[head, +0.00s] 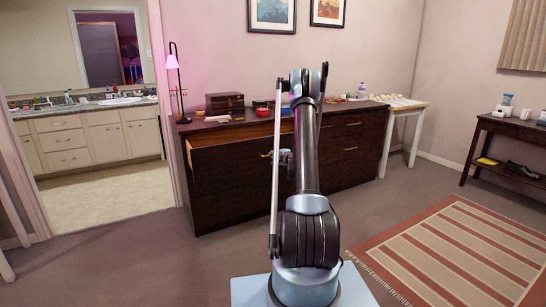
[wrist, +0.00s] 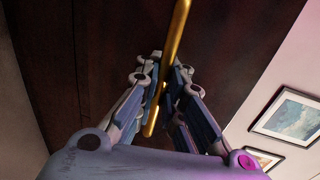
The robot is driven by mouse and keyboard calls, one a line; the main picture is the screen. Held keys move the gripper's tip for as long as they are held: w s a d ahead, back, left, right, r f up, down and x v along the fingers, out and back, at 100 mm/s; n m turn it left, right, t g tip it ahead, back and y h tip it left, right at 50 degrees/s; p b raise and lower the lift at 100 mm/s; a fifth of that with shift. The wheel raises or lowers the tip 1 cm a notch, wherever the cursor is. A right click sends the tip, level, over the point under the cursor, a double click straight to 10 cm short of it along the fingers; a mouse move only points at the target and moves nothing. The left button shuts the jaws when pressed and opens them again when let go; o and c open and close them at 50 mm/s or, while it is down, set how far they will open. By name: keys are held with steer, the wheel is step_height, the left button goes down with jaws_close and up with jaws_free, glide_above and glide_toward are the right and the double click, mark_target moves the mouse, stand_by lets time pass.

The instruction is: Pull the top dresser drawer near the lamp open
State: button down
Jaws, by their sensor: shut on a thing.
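The dark wood dresser (head: 345,170) stands against the back wall. A lit lamp (head: 173,62) stands on its left end. The top left drawer (head: 225,161), near the lamp, is partly open; its light wood inner edge shows above the dark front. My gripper (head: 272,156) is at this drawer's front, partly behind my arm. In the wrist view, the gold bar handle (wrist: 178,40) runs between the fingers of my gripper (wrist: 160,72), which are shut on it. The dark drawer front fills much of that view. How far inside the drawer reaches is hidden.
Dark boxes (head: 225,103) and small items sit on the dresser top. A white side table (head: 405,112) stands at its right. A striped rug (head: 455,255) lies at the front right, and a dark bench (head: 510,130) stands at the right wall. The floor left of my base is clear.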

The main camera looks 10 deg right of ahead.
steer(key=shift+a, duration=0.2)
steer(key=c, duration=1.8)
jaws_free()
steer(key=shift+s, duration=0.1)
steer(key=shift+o, duration=0.5)
steer(key=shift+d, duration=0.1)
steer(key=v, duration=1.1)
steer(key=shift+s+d, duration=0.2)
steer(key=shift+s, duration=0.15)
steer(key=shift+r, duration=0.2)
